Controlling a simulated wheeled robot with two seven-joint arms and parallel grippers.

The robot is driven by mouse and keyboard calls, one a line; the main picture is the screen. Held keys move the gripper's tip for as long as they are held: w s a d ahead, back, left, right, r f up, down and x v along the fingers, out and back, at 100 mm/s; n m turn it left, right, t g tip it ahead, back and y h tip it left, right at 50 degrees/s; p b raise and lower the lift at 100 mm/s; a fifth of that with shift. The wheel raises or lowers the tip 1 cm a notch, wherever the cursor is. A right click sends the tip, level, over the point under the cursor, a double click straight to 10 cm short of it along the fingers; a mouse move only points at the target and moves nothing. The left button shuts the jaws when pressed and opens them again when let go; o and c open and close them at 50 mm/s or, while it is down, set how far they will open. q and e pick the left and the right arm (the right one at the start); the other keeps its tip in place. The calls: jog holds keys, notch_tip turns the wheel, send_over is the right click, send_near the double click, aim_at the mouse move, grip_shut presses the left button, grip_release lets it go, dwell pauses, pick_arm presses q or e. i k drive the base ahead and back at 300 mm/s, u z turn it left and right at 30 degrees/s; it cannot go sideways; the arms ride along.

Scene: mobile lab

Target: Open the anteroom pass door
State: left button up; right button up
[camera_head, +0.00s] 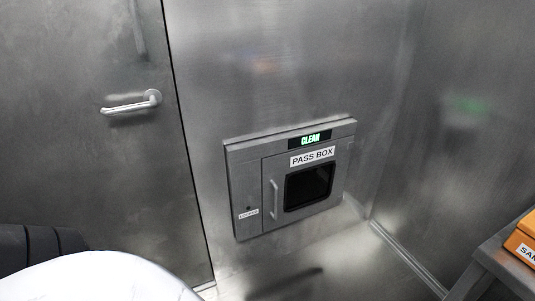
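A grey metal door (80,170) fills the left of the head view and looks shut, with a dark seam along its right edge. Its silver lever handle (130,103) lies about level and points left. To the right, a pass box (245,170) is set in the steel wall, marked "PASS BOX" with a lit "CLEAN" sign (310,140). Its small door (275,165) has a dark window (310,187) and a vertical bar handle (274,199), and looks shut. A small label (249,214) is too blurred to read surely. Neither gripper is in view.
An orange box (522,240) with a partly cut-off label sits on a grey table (490,258) at the lower right. A wall corner (385,150) stands right of the pass box. The floor below the pass box looks mostly clear, with a dark shadow.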

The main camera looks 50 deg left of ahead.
aim_at(313, 183)
jog(key=u, duration=1.15)
jog(key=k, duration=0.35)
jog(key=u, duration=0.55)
jog(key=i, duration=1.25)
jog(key=u, duration=0.05)
